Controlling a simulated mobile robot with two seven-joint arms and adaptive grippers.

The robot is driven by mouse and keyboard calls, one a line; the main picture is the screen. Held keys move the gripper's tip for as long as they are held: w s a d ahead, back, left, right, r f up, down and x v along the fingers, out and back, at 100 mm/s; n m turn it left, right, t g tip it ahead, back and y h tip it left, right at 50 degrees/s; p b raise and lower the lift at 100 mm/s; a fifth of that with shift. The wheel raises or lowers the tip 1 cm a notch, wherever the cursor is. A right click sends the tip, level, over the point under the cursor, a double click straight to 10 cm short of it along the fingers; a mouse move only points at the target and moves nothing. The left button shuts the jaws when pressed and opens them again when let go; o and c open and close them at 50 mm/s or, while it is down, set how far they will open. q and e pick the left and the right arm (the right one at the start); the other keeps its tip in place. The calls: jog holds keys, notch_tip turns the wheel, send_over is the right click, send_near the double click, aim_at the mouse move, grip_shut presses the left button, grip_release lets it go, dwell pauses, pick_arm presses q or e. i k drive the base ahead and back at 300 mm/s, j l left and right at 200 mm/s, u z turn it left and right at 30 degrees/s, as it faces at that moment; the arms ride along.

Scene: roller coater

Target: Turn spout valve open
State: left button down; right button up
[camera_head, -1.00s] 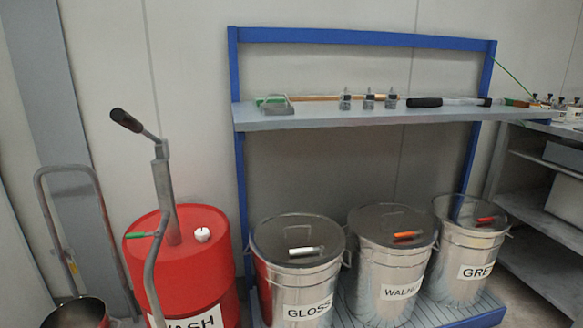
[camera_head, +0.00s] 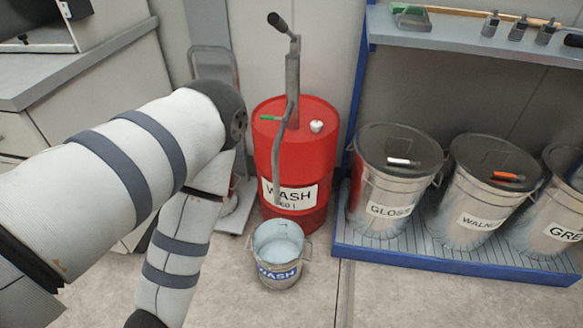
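A red drum (camera_head: 323,150) labelled WASH stands on the floor near the middle. A grey hand pump (camera_head: 292,75) with a dark-gripped crank rises from its top. The pump's curved grey spout (camera_head: 277,165) runs down the drum's front. A small green lever (camera_head: 270,117) shows on the drum's top left of the pump; I cannot tell whether it is the spout valve or how it is set. A metal pail (camera_head: 278,270) labelled WASH stands below the spout, with a pale interior. My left arm crosses the left side, its gripper out of frame. My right gripper is not in view.
Lidded metal bins, including the GLOSS bin (camera_head: 382,205) and the WALNUT bin (camera_head: 470,215), stand on a blue platform (camera_head: 440,258) at right. A grey counter (camera_head: 75,72) is at left. The floor right of the pail is clear.

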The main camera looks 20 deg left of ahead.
aim_at(267, 118)
jog(key=i+j+u, duration=0.1)
jog(key=u, duration=0.85)
